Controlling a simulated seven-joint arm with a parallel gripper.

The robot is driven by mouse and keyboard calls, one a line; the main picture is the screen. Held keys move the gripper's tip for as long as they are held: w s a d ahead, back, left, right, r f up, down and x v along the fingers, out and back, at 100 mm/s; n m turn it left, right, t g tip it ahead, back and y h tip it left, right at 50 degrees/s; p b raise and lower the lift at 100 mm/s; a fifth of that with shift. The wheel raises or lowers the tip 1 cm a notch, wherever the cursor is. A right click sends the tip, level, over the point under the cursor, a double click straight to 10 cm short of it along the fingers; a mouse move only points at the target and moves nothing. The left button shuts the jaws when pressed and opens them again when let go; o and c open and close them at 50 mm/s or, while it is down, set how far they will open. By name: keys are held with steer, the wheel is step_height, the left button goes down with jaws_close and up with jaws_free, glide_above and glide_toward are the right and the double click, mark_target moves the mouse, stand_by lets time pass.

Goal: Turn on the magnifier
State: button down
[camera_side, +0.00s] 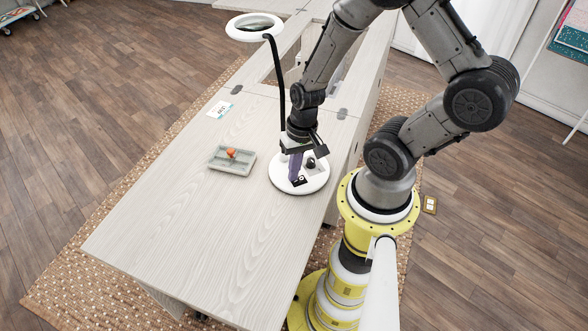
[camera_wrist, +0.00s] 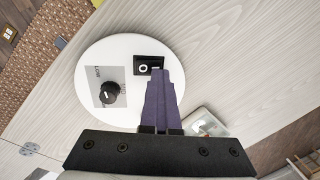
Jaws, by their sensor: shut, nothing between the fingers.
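The magnifier has a white ring head (camera_side: 254,27) on a black bent stem and a round white base (camera_side: 284,183) on the table. In the wrist view the base (camera_wrist: 88,57) carries a black dial (camera_wrist: 109,93) on a grey plate marked LOW, and a black rocker switch (camera_wrist: 149,66) with a white circle mark. My gripper (camera_wrist: 158,74) is shut and empty. Its purple fingers point down at the base, with the tips at the switch's lower edge in the picture. I cannot tell whether they touch it. In the side view my gripper (camera_side: 295,181) is over the base beside the dial.
A grey tray (camera_side: 240,168) with an orange object (camera_side: 231,153) stands left of the base. A white card (camera_side: 219,109) lies farther back on the pale wooden table (camera_side: 190,240). The magnifier's stem (camera_side: 279,90) rises close behind my gripper. The table's front left is clear.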

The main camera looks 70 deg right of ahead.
steer(key=shift+s+d, duration=0.1)
steer(key=shift+s, duration=0.05)
steer(key=shift+s+d+r, duration=0.2)
steer(key=shift+s+d, duration=0.2)
steer(key=shift+d, duration=0.05)
step_height(320, 180, up, 14)
steer(key=w+a, duration=0.1)
steer(key=a, duration=0.1)
steer(key=shift+w, duration=0.4)
steer(key=shift+f, duration=0.15)
steer(key=s+a+r+n+t, duration=0.2)
steer(key=r+n, duration=0.2)
steer(key=r, duration=0.2)
steer(key=s+a+r+n+t+h, duration=0.1)
steer(key=s+a+r+n+t, duration=0.1)
steer(key=r, duration=0.5)
steer(key=shift+s+n+t, duration=0.3)
steer(key=shift+s+n, duration=0.4)
steer(key=shift+n, duration=0.7)
